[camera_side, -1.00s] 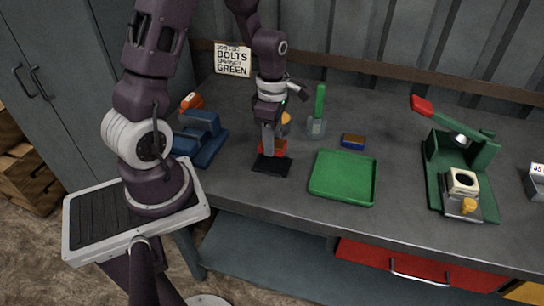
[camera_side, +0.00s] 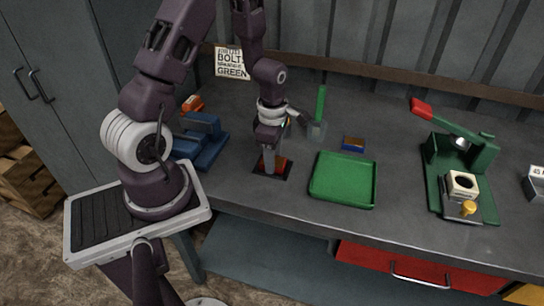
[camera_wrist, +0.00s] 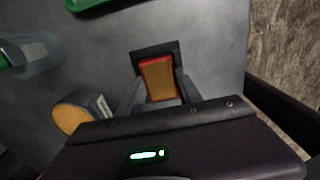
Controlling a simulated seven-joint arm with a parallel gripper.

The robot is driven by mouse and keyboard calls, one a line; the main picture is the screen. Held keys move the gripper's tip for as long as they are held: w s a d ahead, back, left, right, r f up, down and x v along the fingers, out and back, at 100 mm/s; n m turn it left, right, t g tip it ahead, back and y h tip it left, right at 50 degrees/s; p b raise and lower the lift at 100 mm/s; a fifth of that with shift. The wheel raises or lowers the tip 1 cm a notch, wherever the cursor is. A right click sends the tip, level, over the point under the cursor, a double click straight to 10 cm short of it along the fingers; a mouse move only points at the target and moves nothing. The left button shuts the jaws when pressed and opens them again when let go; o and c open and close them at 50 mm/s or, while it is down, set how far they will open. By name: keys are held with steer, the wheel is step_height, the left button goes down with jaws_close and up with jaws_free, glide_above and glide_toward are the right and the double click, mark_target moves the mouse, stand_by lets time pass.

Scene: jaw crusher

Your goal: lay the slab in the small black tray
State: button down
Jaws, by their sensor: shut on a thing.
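The slab (camera_side: 282,163) is a flat red-orange block; in the wrist view its orange face (camera_wrist: 158,78) shows between my fingers. My gripper (camera_side: 269,171) points down and is shut on it, with one finger on each side (camera_wrist: 159,92). The small black tray (camera_side: 287,176) lies on the bench under the slab, and its dark far rim shows in the wrist view (camera_wrist: 155,48). The slab is within the tray's outline and low over it. I cannot tell whether it touches the tray floor. My fingers hide part of both.
A green tray (camera_side: 342,180) lies right of the black tray. A clear container with a green handle (camera_side: 317,128) stands behind, near a blue-and-orange block (camera_side: 353,144). A blue vise-like tool (camera_side: 203,138) is at left. A green press (camera_side: 462,170) stands far right.

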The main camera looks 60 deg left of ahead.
steer(key=c, duration=0.8)
jaws_free()
steer(key=shift+s+f, duration=0.25)
steer(key=shift+f, duration=0.25)
step_height(320, 180, up, 13)
steer(key=s+d+r+m+t, duration=0.1)
steer(key=s+d+r+m, duration=0.3)
steer(key=m, duration=0.5)
steer(key=s+d+r+m+t, duration=0.2)
steer(key=s+d+r+m, duration=0.2)
steer(key=m, duration=0.5)
steer(key=s+d+r+m+t, duration=0.2)
steer(key=s+d+r+m, duration=0.2)
steer(key=m, duration=0.5)
steer(key=shift+w+d+v, duration=0.1)
steer(key=shift+d+v, duration=0.05)
steer(key=shift+v, duration=0.55)
steer(key=shift+w+d+v, duration=0.1)
steer(key=shift+w+v, duration=0.05)
steer(key=shift+v, duration=0.6)
steer(key=shift+r, duration=0.1)
